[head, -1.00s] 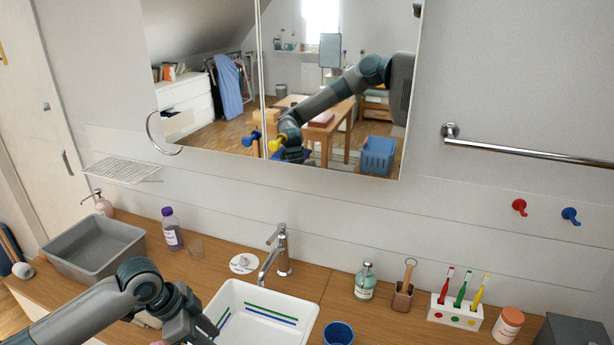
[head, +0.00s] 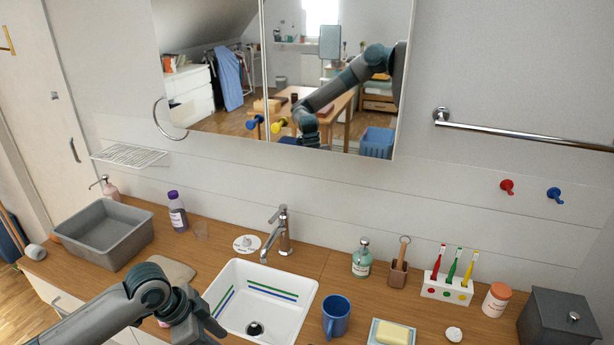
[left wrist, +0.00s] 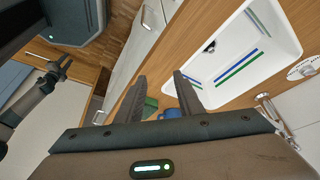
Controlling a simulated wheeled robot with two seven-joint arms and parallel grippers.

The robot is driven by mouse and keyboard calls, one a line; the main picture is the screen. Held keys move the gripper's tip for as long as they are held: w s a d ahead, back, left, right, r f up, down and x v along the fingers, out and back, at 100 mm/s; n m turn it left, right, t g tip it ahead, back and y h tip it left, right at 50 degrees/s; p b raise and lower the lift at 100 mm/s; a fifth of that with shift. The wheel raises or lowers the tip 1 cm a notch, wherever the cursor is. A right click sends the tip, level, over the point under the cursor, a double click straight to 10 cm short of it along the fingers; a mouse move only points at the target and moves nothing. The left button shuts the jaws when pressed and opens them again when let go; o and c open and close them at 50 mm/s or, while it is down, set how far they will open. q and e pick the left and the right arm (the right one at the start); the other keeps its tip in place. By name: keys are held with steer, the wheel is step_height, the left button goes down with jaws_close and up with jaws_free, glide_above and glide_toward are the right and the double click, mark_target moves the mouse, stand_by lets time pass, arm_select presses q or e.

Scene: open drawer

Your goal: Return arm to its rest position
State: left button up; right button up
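My left arm (head: 115,310) comes in from the lower left of the head view, with its wrist low in front of the white sink (head: 230,275). In the left wrist view my left gripper (left wrist: 160,95) has its two fingers spread apart with nothing held between them. The sink (left wrist: 225,75) and part of a blue mug show beyond the fingers there. The fingertips are hard to make out in the head view.
The counter holds a grey bin (head: 105,235), a purple-capped bottle (head: 177,212), a blue mug (head: 336,316), a soap dish (head: 391,333), a toothbrush holder (head: 447,288) and a dark box (head: 560,318). A tap (head: 283,235) stands behind the sink. A mirror (head: 220,60) hangs above.

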arm_select(q)
steer(key=s+d+f+n+t, duration=0.1)
steer(key=s+d+f+n, duration=0.1)
steer(key=s+d+f, duration=0.3)
steer(key=s+d+f+n+t, duration=0.1)
steer(key=s+d+f+n, duration=0.1)
steer(key=s, duration=0.5)
steer(key=s+a+f+n+y, duration=0.2)
steer(key=s+a+n, duration=0.25)
steer(key=s, duration=0.35)
steer(key=s+a+f+n+y, duration=0.1)
steer(key=s+a+n+y, duration=0.15)
steer(key=s+a, duration=0.4)
step_height(320, 180, down, 32)
steer(key=s+d+g+b, duration=0.1)
steer(key=s+d+b, duration=0.15)
steer(key=b, duration=0.25)
steer(key=s+a+f+b, duration=0.2)
steer(key=s+f, duration=0.7)
steer(key=f, duration=0.3)
steer(key=s+a+f+g+b, duration=0.1)
steer(key=s+a+f+b, duration=0.1)
steer(key=s+f, duration=0.7)
step_height(320, 180, down, 3)
steer(key=shift+s+a+f+g+b, duration=0.1)
steer(key=shift+s+a+g+b, duration=0.05)
steer(key=shift+s+g+b, duration=0.3)
